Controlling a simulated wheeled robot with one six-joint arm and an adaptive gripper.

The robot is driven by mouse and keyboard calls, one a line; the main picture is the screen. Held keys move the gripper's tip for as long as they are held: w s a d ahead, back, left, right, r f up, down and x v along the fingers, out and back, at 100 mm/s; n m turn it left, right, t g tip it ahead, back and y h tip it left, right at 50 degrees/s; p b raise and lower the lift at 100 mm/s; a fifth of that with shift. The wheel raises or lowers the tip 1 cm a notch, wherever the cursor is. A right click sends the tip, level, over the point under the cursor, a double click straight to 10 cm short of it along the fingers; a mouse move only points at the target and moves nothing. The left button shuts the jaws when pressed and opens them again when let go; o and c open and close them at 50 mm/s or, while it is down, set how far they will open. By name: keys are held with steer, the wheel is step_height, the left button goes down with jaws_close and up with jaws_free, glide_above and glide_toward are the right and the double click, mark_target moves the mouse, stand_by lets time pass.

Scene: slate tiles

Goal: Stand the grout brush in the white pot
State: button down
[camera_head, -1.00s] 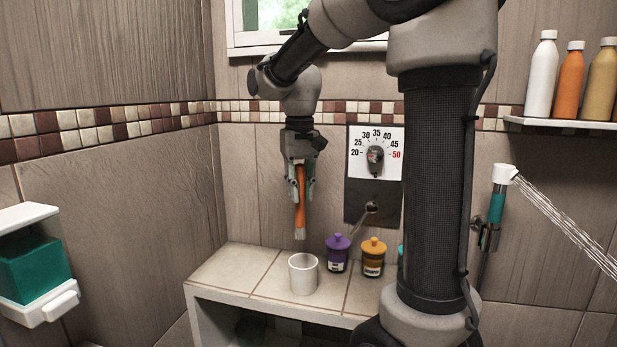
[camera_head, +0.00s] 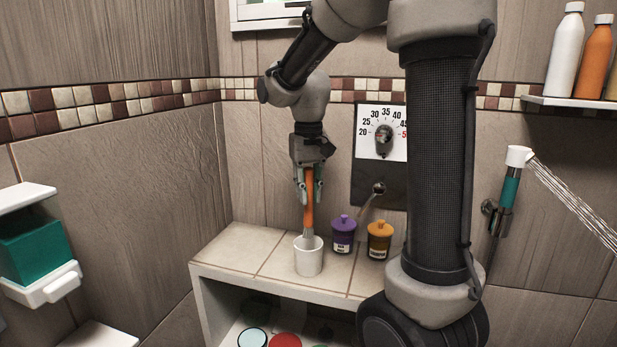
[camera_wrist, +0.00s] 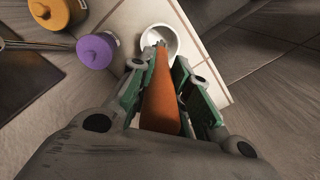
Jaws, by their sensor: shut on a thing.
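The grout brush (camera_head: 309,200) has an orange handle and pale bristles, and hangs upright, bristles down. My gripper (camera_head: 309,188) is shut on its handle. The white pot (camera_head: 308,261) stands on the tiled bench below it. In the head view the bristle end is at the pot's mouth, and its lowest tip looks hidden behind the near rim. In the wrist view the brush (camera_wrist: 162,95) runs away between the green finger pads of my gripper (camera_wrist: 165,92) to the mouth of the white pot (camera_wrist: 173,38). How deep the tip is cannot be told.
A purple jar (camera_head: 343,236) and an orange jar (camera_head: 379,241) stand on the bench right of the pot. A temperature dial (camera_head: 383,138) is on the wall behind. A shower head (camera_head: 518,157) sprays at the right. The bench (camera_head: 240,247) is clear left of the pot.

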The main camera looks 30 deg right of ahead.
mark_target(308, 166)
steer(key=shift+f, duration=3.25)
steer(key=c, duration=1.3)
jaws_free()
steer(key=shift+o, duration=0.2)
step_height(308, 166, up, 12)
steer(key=shift+r, duration=0.1)
